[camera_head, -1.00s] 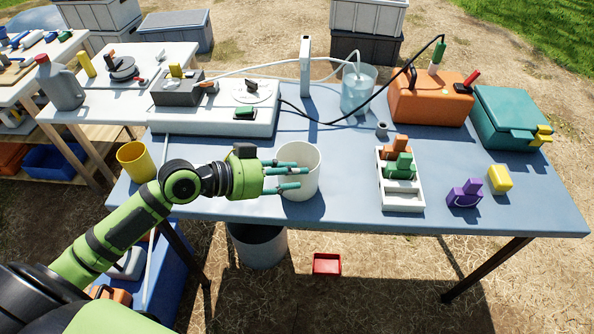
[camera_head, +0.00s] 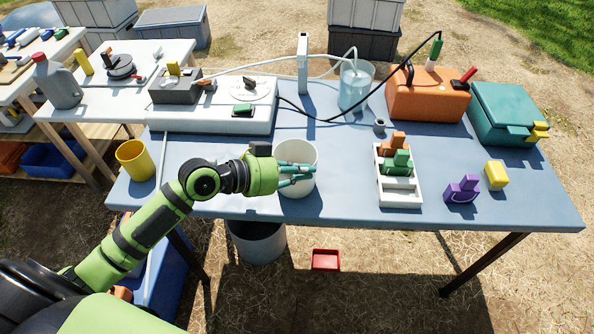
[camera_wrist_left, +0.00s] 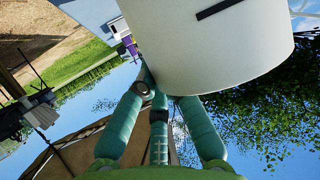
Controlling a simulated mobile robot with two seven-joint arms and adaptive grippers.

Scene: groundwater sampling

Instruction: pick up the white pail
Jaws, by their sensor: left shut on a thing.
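The white pail (camera_head: 298,153) stands open and upright at the front edge of the blue-grey table, near its middle. My left gripper (camera_head: 298,175) comes in from the left, with its teal fingers at the pail's near side, shut on it. In the left wrist view the pail (camera_wrist_left: 215,45) fills the upper middle, and the gripper's fingers (camera_wrist_left: 165,100) reach up to its wall. The parts of the fingers beyond the wall are hidden there. My right gripper is not in view.
A yellow cup (camera_head: 135,160) stands to the left of my arm on the table (camera_head: 340,200). A white rack (camera_head: 400,195) with orange and green pieces is to the right. A white flat box (camera_head: 215,120) and a clear water container (camera_head: 355,90) stand behind.

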